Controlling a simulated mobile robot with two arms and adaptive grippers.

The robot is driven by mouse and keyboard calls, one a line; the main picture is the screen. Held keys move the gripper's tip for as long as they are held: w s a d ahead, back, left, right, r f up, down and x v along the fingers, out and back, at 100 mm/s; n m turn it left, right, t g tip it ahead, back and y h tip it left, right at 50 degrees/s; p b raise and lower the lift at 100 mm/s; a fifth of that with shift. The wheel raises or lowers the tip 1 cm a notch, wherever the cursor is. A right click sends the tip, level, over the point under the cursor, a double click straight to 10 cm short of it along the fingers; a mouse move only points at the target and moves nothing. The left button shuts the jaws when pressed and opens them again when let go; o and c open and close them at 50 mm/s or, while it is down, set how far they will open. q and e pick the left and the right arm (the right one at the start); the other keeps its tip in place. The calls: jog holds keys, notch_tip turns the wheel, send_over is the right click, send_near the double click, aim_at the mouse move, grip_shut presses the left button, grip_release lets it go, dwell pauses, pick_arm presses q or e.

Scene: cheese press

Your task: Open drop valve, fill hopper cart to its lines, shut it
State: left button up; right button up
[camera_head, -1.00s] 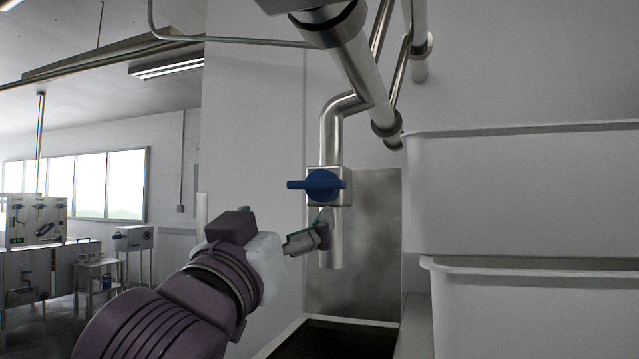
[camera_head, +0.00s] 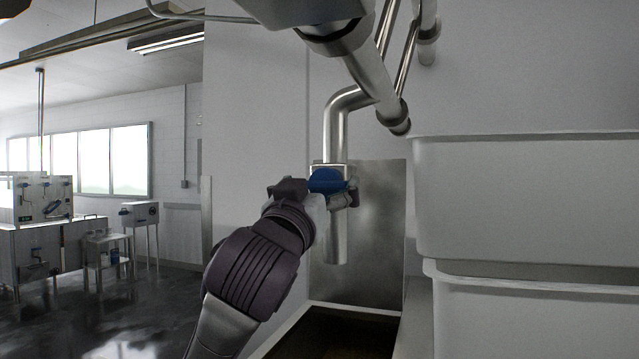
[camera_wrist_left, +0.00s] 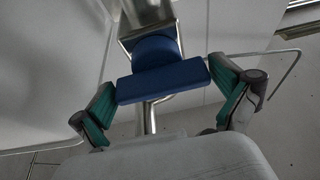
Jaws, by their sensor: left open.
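The drop valve has a blue handle (camera_head: 328,181) on a steel body, set in a vertical steel pipe (camera_head: 337,245). In the left wrist view the blue handle (camera_wrist_left: 163,81) lies crosswise between the two green-padded fingers of my left gripper (camera_wrist_left: 164,108). The fingers are open, one near each end of the handle; I cannot tell whether either touches it. In the head view my left gripper (camera_head: 338,194) is at the valve and hides part of it. Below the pipe is an open bin with a pale rim (camera_head: 352,310) and dark inside, perhaps the hopper cart. Its fill lines are not visible. My right gripper is not in view.
Large stacked white tubs (camera_head: 520,200) stand close on the right. Steel pipes (camera_head: 372,80) run overhead above the valve. A steel panel (camera_head: 378,235) is behind the outlet. Open floor (camera_head: 130,320) and a small table (camera_head: 107,245) lie far left.

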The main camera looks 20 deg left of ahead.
pick_arm(q)
jog(key=shift+s, duration=0.1)
jog(key=c, duration=0.8)
jog(key=shift+m, duration=0.4)
jog(key=m+h+p, duration=0.1)
jog(key=m+h, duration=0.1)
jog(key=m, duration=0.1)
jog(key=shift+r+m, duration=0.15)
jog(key=shift+m, duration=0.15)
jog(key=m+h+p, duration=0.1)
jog(key=m, duration=0.2)
jog(key=shift+g+h, duration=0.4)
jog(key=shift+m+g+h+p, duration=0.3)
jog(key=shift+m+h+p, duration=0.2)
jog(key=shift+m+p, duration=0.5)
jog(key=shift+m, duration=0.4)
